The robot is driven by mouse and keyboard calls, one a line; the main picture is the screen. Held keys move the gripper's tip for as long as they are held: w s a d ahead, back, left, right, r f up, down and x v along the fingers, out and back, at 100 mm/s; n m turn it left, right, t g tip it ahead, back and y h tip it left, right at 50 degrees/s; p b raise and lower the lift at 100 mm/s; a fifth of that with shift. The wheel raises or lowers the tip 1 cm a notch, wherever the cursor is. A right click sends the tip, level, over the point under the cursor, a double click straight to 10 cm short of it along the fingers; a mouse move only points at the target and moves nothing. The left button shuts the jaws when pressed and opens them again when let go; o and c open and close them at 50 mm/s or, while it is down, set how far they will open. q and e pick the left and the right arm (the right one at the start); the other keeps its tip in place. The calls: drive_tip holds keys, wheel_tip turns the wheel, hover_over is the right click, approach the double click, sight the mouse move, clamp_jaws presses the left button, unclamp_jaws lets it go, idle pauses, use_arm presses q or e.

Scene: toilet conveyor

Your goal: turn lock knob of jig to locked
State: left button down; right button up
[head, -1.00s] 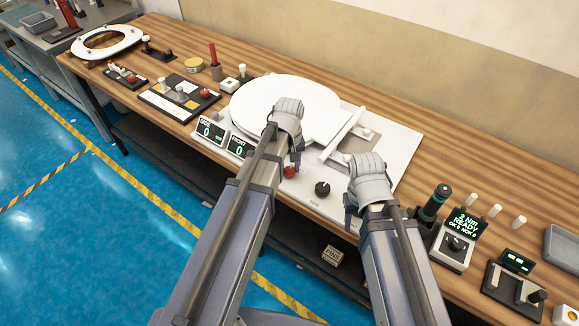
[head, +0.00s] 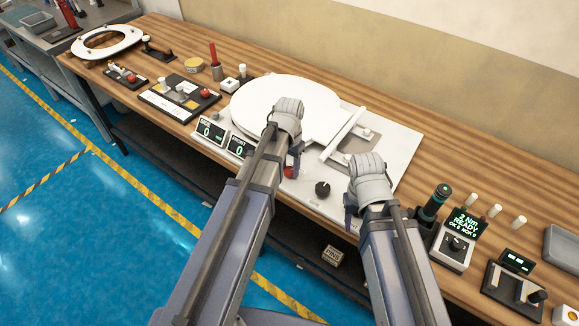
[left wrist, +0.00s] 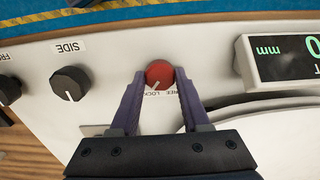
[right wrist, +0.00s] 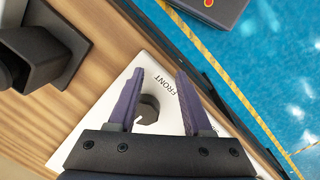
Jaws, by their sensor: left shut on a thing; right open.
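The jig (head: 388,165) is a white plate on the bench with a white toilet seat lid (head: 275,103) on it. Its red lock knob (head: 289,171) sits at the front edge and shows in the left wrist view (left wrist: 159,73) beside partly covered FREE and LOCK lettering. Its white mark slants toward the LOCK side. My left gripper (left wrist: 157,76) is shut on the red knob, one finger on each side. My right gripper (right wrist: 158,73) is open, with the black FRONT knob (right wrist: 148,108) showing between its fingers; whether it touches the knob is unclear.
A black SIDE knob (head: 322,188) stands between my grippers. Two displays (head: 225,139) reading 0 stand left of my left arm. A torque driver (head: 435,203) and its READY display (head: 466,223) stand right of my right arm. Blue floor lies in front.

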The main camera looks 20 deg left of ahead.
sight(289, 170)
use_arm(q)
drive_tip(key=shift+m, duration=0.6)
drive_tip(key=shift+c, duration=1.9)
unclamp_jaws()
drive_tip(key=shift+r, duration=0.15)
use_arm(e)
drive_tip(key=shift+r, duration=0.1)
use_arm(q)
wheel_tip(289, 170, up, 8)
drive_tip(key=p, duration=0.8)
drive_tip(key=shift+f, duration=0.2)
use_arm(e)
wheel_tip(289, 170, up, 8)
drive_tip(key=shift+f, duration=0.2)
